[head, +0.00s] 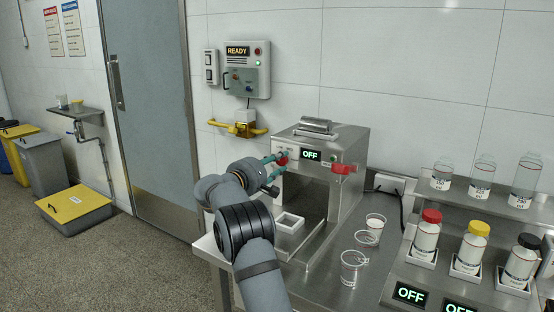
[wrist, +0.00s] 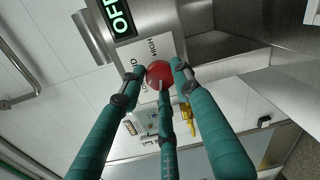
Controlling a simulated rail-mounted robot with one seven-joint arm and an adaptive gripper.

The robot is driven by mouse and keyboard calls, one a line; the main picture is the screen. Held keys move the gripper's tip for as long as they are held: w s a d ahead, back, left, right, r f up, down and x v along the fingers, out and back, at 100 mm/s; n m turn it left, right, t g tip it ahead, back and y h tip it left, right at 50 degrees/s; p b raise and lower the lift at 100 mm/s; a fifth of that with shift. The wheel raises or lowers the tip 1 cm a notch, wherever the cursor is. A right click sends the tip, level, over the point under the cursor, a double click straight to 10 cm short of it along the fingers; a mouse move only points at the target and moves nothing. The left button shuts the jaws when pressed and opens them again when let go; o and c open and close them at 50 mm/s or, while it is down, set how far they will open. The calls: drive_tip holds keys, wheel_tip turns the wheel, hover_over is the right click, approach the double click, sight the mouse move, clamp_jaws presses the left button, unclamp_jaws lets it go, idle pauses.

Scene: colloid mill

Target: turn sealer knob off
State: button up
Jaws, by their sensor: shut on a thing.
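The sealer (head: 350,150) is a steel box machine on the bench. Its front panel carries a lit display (head: 311,155) reading OFF and a red knob (head: 283,158) to the left of it. My gripper (head: 275,167) has teal fingers and is shut on the red knob. In the wrist view the round red knob (wrist: 160,73) sits between the fingertips, against a pale panel with printed labels, one reading HIGH. The fingers hide part of the labels, and I cannot tell which way the knob points. The OFF display (wrist: 118,17) shows above it.
A red handle (head: 343,169) sticks out at the sealer's right. Clear cups (head: 353,268) stand on the bench nearby. Capped bottles (head: 426,235) stand in a rack at right. A READY control box (head: 247,70) hangs on the wall behind.

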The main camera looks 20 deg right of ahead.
drive_tip(key=shift+s+d+n+p, duration=0.1)
drive_tip(key=shift+n+p, duration=0.3)
drive_tip(key=shift+n, duration=0.4)
drive_tip(key=shift+s+d+n+p, duration=0.1)
drive_tip(key=shift+n+p, duration=0.3)
drive_tip(key=shift+n, duration=0.4)
drive_tip(key=o, duration=1.1)
drive_tip(key=shift+o, duration=0.2)
drive_tip(key=shift+w, duration=0.1)
drive_tip(key=shift+a+r, duration=0.1)
drive_tip(key=shift+a, duration=0.1)
drive_tip(key=v, duration=1.1)
drive_tip(key=shift+a, duration=0.45)
